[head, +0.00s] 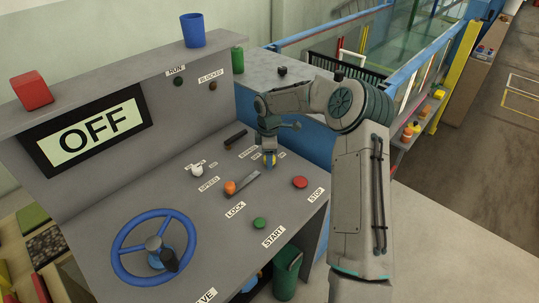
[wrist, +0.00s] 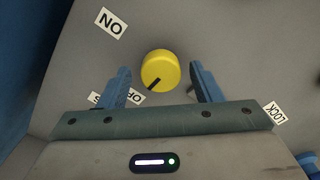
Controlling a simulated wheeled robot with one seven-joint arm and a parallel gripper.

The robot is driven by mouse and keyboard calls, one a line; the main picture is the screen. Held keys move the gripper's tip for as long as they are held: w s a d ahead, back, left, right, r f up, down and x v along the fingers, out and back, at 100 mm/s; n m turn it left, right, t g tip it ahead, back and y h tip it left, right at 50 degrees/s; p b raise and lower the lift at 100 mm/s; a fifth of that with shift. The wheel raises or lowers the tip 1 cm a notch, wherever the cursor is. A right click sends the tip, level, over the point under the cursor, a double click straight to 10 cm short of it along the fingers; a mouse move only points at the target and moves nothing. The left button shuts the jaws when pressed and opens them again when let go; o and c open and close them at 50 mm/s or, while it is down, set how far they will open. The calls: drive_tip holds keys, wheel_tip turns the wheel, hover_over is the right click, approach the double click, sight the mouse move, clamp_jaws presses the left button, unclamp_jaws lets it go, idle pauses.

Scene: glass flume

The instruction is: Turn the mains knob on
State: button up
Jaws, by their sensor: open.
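The mains knob is a yellow round knob (wrist: 160,67) with a black pointer mark, in the upper middle of the wrist view. The mark points down-left toward the partly hidden OFF label (wrist: 134,97); the ON label (wrist: 111,22) is at upper left. My gripper (wrist: 162,84) is open, its blue fingers on either side of the knob with gaps between, not visibly touching it. In the head view, my gripper (head: 269,154) is over the far right part of the console, at the yellow knob (head: 270,162). The console display (head: 93,131) reads OFF.
A lever with an orange grip (head: 231,187), a red STOP button (head: 300,182), a green START button (head: 260,223) and a white knob (head: 197,170) are nearby. A blue handwheel (head: 118,257) is at front left. A dark handle (head: 235,137) lies behind.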

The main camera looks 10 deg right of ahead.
drive_tip(key=c, duration=1)
drive_tip(key=shift+d, duration=0.15)
